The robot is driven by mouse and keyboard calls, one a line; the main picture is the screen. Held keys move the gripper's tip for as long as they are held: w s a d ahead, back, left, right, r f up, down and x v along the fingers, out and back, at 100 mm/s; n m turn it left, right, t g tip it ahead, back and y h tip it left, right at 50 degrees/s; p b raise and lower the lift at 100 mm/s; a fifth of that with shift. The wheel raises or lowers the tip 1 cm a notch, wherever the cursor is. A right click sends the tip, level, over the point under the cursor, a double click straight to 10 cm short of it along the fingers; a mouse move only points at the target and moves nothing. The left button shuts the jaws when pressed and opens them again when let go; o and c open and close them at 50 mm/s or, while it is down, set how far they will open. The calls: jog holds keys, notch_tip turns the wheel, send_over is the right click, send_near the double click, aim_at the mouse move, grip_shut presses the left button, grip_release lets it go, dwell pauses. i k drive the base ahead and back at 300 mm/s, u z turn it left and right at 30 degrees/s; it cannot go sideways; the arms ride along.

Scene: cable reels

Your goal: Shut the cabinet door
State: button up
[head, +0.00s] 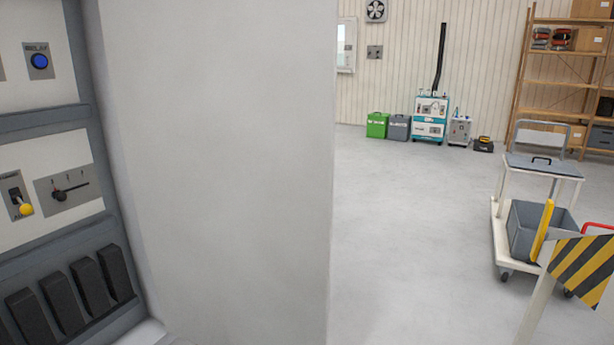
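The cabinet (92,120) stands open at the left of the head view, cut off by the picture's edge. Inside show a blue relay button (39,61), a toggle switch with a yellow tip (25,209), a rotary lever (70,191) and a row of black breakers (90,286). A wide, plain light-grey panel (225,170) stands upright just right of these controls and fills the middle left. It looks like the cabinet door standing open, but its hinge and handle do not show. My gripper is not in view.
A white trolley (498,225) with a grey bin (530,225) stands at the right, behind a black-and-yellow striped board (582,268). Wooden shelves (530,83), a teal machine (430,120) and a green box (377,125) line the back. The floor (405,240) between is clear.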

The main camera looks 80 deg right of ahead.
aim_at(225, 110)
jog(key=k, duration=0.35)
jog(key=z, duration=0.8)
